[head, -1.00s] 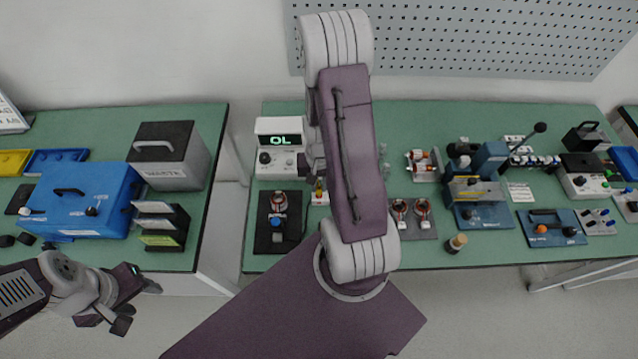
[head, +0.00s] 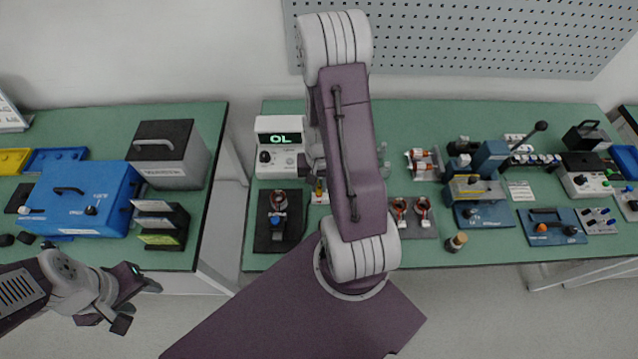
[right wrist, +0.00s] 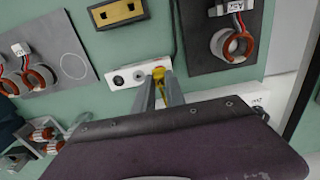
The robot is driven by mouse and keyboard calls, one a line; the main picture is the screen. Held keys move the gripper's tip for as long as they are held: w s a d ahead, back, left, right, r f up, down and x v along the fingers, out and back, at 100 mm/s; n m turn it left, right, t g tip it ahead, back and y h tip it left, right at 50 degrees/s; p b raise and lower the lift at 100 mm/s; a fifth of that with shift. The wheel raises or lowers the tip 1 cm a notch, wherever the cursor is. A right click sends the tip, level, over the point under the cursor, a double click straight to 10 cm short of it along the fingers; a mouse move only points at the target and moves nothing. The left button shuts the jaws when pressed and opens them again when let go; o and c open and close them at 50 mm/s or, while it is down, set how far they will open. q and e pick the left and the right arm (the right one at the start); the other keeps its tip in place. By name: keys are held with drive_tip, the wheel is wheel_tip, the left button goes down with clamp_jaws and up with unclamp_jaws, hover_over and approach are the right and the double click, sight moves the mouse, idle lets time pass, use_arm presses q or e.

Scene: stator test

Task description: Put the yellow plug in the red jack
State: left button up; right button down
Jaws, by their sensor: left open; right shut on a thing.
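The yellow plug (right wrist: 158,73) is between the fingertips of my right gripper (right wrist: 160,82), which is shut on it. It is at one end of a white jack block (right wrist: 122,83), over or in the end position; how deep it sits I cannot tell. Two round sockets of the block show beside it; no red jack shows clearly, as plug and fingers cover that end. In the head view a bit of yellow (head: 319,186) shows above the white block (head: 319,198), beside my right arm, which hides most of the gripper. My left gripper (head: 136,305) is open and empty at lower left.
A meter (head: 279,148) reading "OL" stands behind the block. A dark plate with a copper-ringed part (head: 278,222) lies to its left, and a grey plate with two rings (head: 411,228) to its right. A gap (head: 232,205) separates the two tables.

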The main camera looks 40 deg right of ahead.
drive_tip(key=shift+f, duration=0.3)
drive_tip(key=shift+f, duration=0.15)
idle(0.3)
drive_tip(key=shift+f, duration=0.15)
drive_tip(key=shift+f+b, duration=0.2)
drive_tip(key=shift+b, duration=0.15)
drive_tip(key=c, duration=1.3)
unclamp_jaws()
drive_tip(key=shift+r, duration=0.15)
wheel_tip(320, 180, up, 9)
drive_tip(key=shift+f+p, duration=0.1)
drive_tip(key=shift+p, duration=0.2)
